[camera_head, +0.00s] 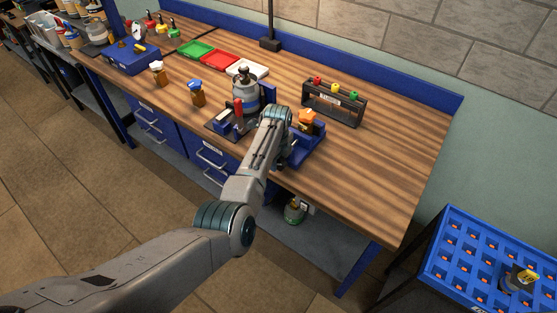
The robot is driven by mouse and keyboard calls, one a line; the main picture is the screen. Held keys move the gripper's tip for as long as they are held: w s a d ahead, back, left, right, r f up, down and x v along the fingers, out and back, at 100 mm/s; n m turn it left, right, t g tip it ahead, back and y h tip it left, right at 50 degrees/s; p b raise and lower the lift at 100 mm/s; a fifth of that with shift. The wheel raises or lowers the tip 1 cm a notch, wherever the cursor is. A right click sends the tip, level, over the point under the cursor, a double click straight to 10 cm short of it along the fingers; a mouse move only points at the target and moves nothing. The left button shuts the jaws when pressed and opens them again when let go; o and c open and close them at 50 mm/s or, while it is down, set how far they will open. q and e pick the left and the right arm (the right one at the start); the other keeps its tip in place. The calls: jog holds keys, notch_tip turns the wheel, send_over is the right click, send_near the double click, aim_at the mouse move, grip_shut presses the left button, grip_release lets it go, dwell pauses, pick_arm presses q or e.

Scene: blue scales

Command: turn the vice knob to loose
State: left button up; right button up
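A vice-like blue and dark metal fixture (222,117) stands near the front edge of the wooden workbench, left of my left wrist. A red handle (238,107) stands up beside it; I cannot tell whether this is the vice knob. Another blue fixture (308,153) shows just right of my wrist, with an orange-capped jar (308,122) by it. My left arm reaches over the bench edge between them. My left gripper (282,152) points down there, largely hidden by my own wrist, and its fingers cannot be made out. My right gripper is not in view.
A grey metal container (245,91) stands behind the fixture. A dark rack (334,101) with coloured tops is at right. Two small jars (197,93) and coloured trays (219,60) are at left. The bench's right end is clear. A blue crate (470,262) stands lower right.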

pick_arm(q)
jog(key=shift+c, duration=0.2)
grip_shut()
jog(key=shift+w, duration=0.1)
jog(key=shift+a+f+g+h+b, duration=0.15)
jog(key=shift+g+h+b, duration=0.35)
jog(key=shift+h, duration=0.4)
jog(key=g+h+b, duration=0.1)
jog(key=b, duration=0.1)
jog(key=g+h+b, duration=0.1)
jog(key=h+b, duration=0.1)
jog(key=shift+w+f+g+b, duration=0.1)
jog(key=shift+f+g+b, duration=0.1)
jog(key=shift+g+b, duration=0.15)
jog(key=shift+r+h+b, duration=0.15)
jog(key=shift+h+b, duration=0.25)
jog(key=shift+b, duration=0.1)
jog(key=shift+g, duration=0.25)
jog(key=shift+r, duration=0.1)
